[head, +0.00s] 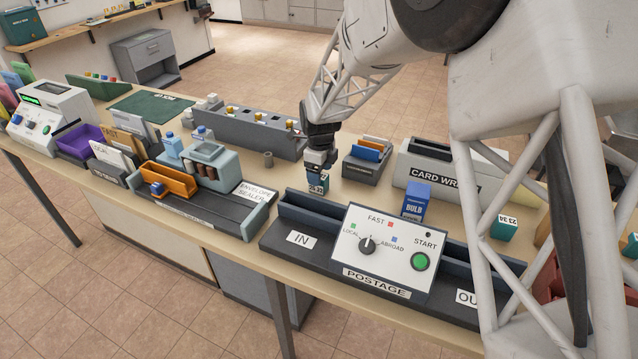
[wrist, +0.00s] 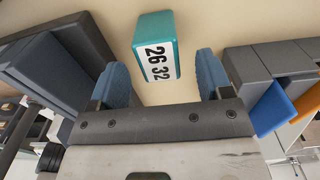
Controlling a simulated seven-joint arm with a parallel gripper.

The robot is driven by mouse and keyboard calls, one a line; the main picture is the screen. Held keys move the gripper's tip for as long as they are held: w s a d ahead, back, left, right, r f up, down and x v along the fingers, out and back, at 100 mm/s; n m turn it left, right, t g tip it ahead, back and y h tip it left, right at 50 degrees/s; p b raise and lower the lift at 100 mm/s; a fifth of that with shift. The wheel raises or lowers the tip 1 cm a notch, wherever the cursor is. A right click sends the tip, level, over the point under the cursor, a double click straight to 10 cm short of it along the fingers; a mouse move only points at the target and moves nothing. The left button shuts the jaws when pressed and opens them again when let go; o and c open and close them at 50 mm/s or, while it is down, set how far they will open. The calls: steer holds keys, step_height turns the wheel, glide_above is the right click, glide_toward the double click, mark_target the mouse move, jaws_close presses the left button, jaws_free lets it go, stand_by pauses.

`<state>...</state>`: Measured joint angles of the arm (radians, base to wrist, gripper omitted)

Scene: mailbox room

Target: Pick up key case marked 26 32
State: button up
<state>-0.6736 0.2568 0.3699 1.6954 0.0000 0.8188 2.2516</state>
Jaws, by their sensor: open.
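The key case marked 26 32 is a small teal block with a white label; it stands on the tabletop in the head view (head: 317,185). In the wrist view the case (wrist: 152,28) is at top centre, with its label facing my gripper. My gripper (head: 319,162) is directly above and partly over the case in the head view. In the wrist view my gripper (wrist: 162,68) is open, with one blue finger on each side of the case's near end. Gaps show between both fingers and the case, and nothing is held.
The postage machine (head: 384,252) stands just in front of the case. A grey tray of blue and orange cards (head: 366,162) is close on the right, and a long grey rack (head: 245,130) is behind left. Another teal case (head: 505,227) stands far right.

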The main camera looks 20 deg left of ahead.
steer(key=shift+a+f, duration=0.15)
steer(key=shift+f, duration=2.35)
steer(key=c, duration=1)
steer(key=shift+r, duration=0.15)
steer(key=shift+c, duration=0.2)
steer(key=shift+r, duration=4.85)
